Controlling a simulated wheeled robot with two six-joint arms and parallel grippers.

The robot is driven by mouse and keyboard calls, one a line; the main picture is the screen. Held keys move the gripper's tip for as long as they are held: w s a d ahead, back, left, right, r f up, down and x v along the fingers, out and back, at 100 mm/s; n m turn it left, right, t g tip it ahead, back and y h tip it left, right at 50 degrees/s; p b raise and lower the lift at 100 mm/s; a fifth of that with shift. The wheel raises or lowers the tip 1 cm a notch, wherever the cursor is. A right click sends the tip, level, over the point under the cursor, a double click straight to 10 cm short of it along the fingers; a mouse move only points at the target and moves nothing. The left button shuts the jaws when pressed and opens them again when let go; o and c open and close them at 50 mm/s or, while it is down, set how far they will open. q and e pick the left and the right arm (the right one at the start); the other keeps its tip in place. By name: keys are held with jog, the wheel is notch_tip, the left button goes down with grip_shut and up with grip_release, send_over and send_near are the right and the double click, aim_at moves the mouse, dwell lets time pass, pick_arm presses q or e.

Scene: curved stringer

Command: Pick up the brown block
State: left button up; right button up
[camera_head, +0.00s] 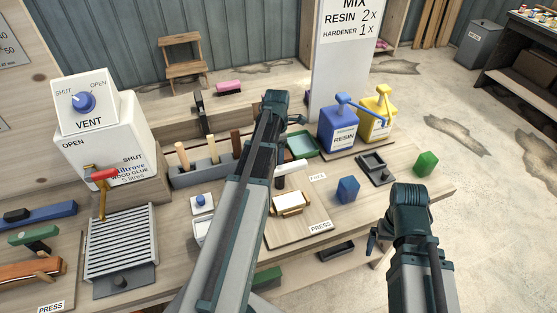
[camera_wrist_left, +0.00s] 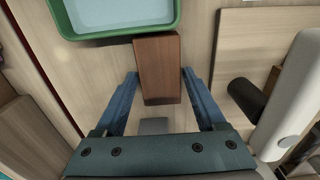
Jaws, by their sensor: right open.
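The brown block (camera_wrist_left: 158,58) lies on the wooden bench just below the green tray in the left wrist view. My left gripper (camera_wrist_left: 160,76) is open, with one blue finger on each side of the block. A narrow gap seems to show beside each fingertip; I cannot tell how deep the fingers reach. My right gripper (camera_head: 373,241) is open and empty by the bench's front right edge, seen from the side.
The green tray (camera_head: 303,144) is beside the left gripper. A blue resin can (camera_head: 338,137), yellow can (camera_head: 377,122), blue block (camera_head: 347,190), green block (camera_head: 426,163) and press board (camera_head: 300,229) are to the right. A white-headed mallet (camera_wrist_left: 292,100) is close to the left gripper.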

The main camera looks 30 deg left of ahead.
pick_arm(q)
jog(key=c, duration=1)
jog(key=shift+r, duration=0.1)
pick_arm(e)
jog(key=shift+r, duration=0.1)
